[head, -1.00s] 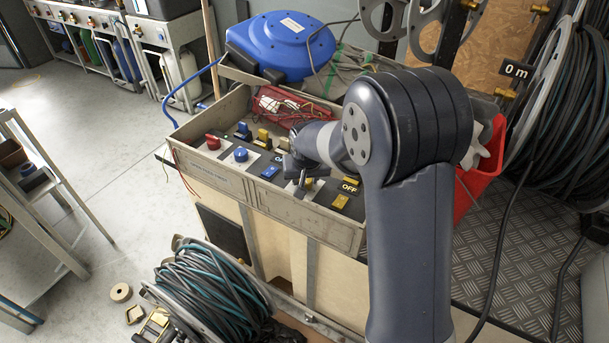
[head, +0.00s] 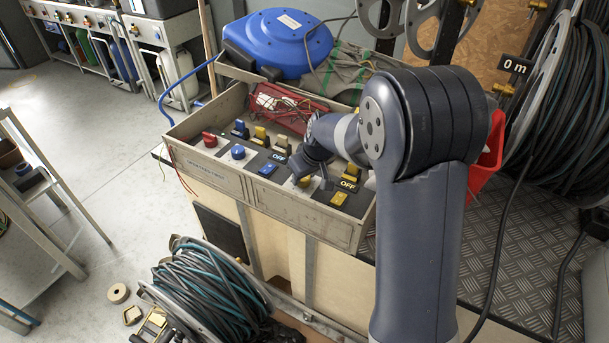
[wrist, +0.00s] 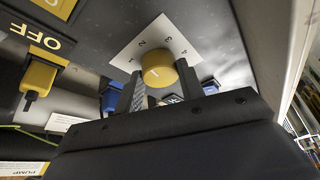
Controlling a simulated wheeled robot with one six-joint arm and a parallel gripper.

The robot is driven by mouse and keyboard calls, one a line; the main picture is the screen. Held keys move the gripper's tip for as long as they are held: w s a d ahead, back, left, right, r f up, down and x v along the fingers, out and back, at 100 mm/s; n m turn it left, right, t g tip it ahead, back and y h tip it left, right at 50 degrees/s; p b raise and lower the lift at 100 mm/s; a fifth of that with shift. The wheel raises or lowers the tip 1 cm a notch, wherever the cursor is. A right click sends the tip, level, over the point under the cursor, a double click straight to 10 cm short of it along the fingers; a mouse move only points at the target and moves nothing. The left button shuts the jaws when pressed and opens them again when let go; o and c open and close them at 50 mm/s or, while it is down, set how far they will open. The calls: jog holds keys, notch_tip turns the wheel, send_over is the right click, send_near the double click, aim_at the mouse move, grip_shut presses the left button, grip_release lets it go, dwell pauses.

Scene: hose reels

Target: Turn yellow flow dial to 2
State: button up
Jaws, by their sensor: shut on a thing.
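The yellow flow dial (wrist: 158,72) is a round knob on a white plate (wrist: 130,57) numbered 1 to 4. My gripper (wrist: 161,84) is shut on it, one finger on each side, in the wrist view. A pale mark shows on the knob, but I cannot tell which number it points to. In the head view my gripper (head: 303,177) is over the front row of the control panel (head: 262,190) and mostly hides the dial.
A blue dial (head: 238,152) and a red dial (head: 210,139) sit to the left. Yellow switches (head: 339,198) with OFF labels stand close to my gripper. A blue reel (head: 278,44) and red cables lie behind. A hose reel (head: 210,290) stands in front.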

dwell(0.3)
jog(key=o, duration=1)
jog(key=v, duration=1)
jog(key=shift+r+p, duration=0.4)
jog(key=shift+p, duration=0.05)
jog(key=shift+f, duration=0.1)
jog(key=b+x, duration=0.1)
jog(key=x, duration=0.9)
jog(key=shift+f, duration=0.4)
jog(key=shift+r, duration=0.1)
